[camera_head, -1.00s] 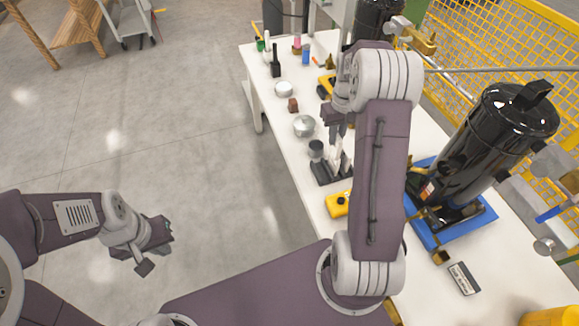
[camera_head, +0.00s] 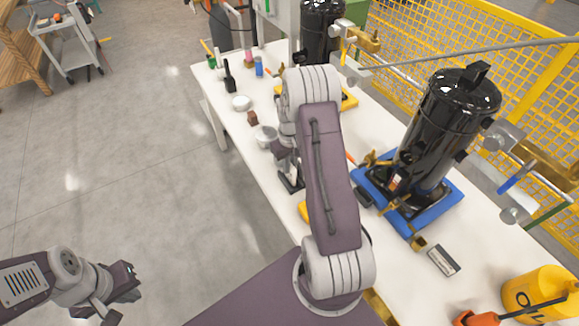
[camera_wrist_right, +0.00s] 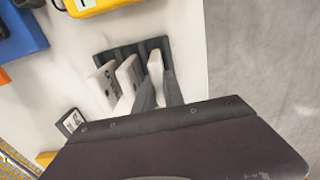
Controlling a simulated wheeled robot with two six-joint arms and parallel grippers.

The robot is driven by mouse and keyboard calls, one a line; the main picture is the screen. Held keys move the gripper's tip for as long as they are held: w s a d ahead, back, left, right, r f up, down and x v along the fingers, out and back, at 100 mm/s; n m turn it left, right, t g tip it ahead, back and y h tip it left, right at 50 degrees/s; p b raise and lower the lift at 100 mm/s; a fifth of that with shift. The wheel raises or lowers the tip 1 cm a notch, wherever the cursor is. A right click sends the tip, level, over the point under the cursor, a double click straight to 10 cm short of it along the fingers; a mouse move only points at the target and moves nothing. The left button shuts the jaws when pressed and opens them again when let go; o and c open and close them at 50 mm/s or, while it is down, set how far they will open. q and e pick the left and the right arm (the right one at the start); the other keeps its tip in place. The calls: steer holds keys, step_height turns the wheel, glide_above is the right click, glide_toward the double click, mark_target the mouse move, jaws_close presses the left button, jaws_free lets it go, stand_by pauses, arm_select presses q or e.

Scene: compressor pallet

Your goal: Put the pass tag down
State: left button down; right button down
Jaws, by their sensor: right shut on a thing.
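In the right wrist view, my right gripper (camera_wrist_right: 160,92) is shut on a white pass tag (camera_wrist_right: 155,66), its two dark fingers on either side of it. The far end of the tag meets a dark slotted rack (camera_wrist_right: 116,54); I cannot tell how deep it sits. Two more white tags stand in the rack to its left, the nearer one (camera_wrist_right: 127,74) close to the fingers. In the head view the rack (camera_head: 287,182) is mostly hidden behind my right arm. My left gripper (camera_head: 122,292) is open and empty over the floor.
A black compressor (camera_head: 448,125) stands on a blue base (camera_head: 435,212) to the right of the rack on the white table (camera_head: 385,255). A small labelled box (camera_head: 443,261) and a yellow oil can (camera_head: 540,292) are nearer. Bowls and small items line the far-left table edge.

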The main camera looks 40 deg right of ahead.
steer(key=shift+w+f, duration=0.1)
steer(key=shift+f, duration=0.25)
steer(key=shift+f, duration=0.1)
steer(key=c, duration=1.7)
jaws_free()
